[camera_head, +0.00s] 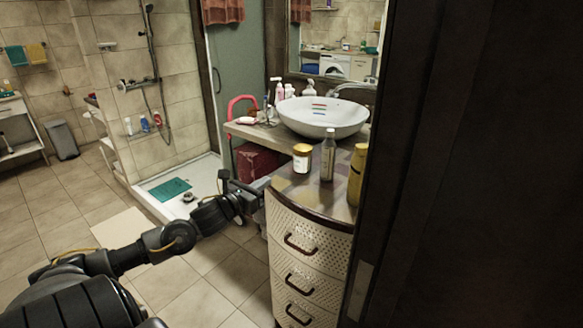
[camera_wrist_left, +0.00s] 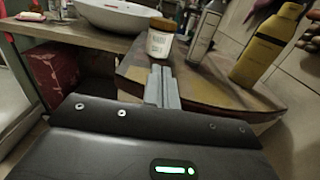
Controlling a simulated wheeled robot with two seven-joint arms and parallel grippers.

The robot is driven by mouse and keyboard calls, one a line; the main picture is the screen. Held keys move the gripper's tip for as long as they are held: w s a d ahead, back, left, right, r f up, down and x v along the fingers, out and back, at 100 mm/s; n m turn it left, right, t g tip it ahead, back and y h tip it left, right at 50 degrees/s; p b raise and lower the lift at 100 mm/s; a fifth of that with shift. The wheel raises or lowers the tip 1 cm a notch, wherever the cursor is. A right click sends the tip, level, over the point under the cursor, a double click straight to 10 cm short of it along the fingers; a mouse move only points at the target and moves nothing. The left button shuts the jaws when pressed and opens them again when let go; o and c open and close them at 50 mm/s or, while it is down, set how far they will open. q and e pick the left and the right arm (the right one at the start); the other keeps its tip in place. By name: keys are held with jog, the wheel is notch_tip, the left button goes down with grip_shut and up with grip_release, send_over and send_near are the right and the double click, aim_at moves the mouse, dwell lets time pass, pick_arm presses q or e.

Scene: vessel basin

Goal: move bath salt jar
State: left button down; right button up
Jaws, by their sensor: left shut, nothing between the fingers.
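The bath salt jar (camera_head: 302,157), a small jar with a white label and a gold-brown lid, stands upright on top of the drawer cabinet (camera_head: 311,196). It also shows in the left wrist view (camera_wrist_left: 160,38), straight beyond the fingertips. My left gripper (camera_head: 262,184) is at the cabinet's left edge, to the left of the jar and a little nearer to me. Its two grey fingers (camera_wrist_left: 162,84) are shut together and empty. I cannot tell how wide the gap to the jar is. My right gripper is not in view.
A grey bottle (camera_head: 328,155) and a yellow bottle (camera_head: 357,174) stand right of the jar. Behind are a white basin (camera_head: 323,116) on a counter and several toiletries. A dark door or panel (camera_head: 465,165) blocks the right side. Open tiled floor lies at left.

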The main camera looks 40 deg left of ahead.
aim_at(297, 161)
pick_arm(q)
jog(key=w+p, duration=0.1)
jog(key=w, duration=0.3)
jog(key=w+p, duration=0.1)
jog(key=w, duration=0.3)
jog(key=w+p, duration=0.1)
jog(key=w, duration=0.3)
jog(key=shift+w+a, duration=0.3)
jog(key=shift+w, duration=0.05)
jog(key=shift+w+p, duration=0.35)
jog(key=shift+w, duration=0.2)
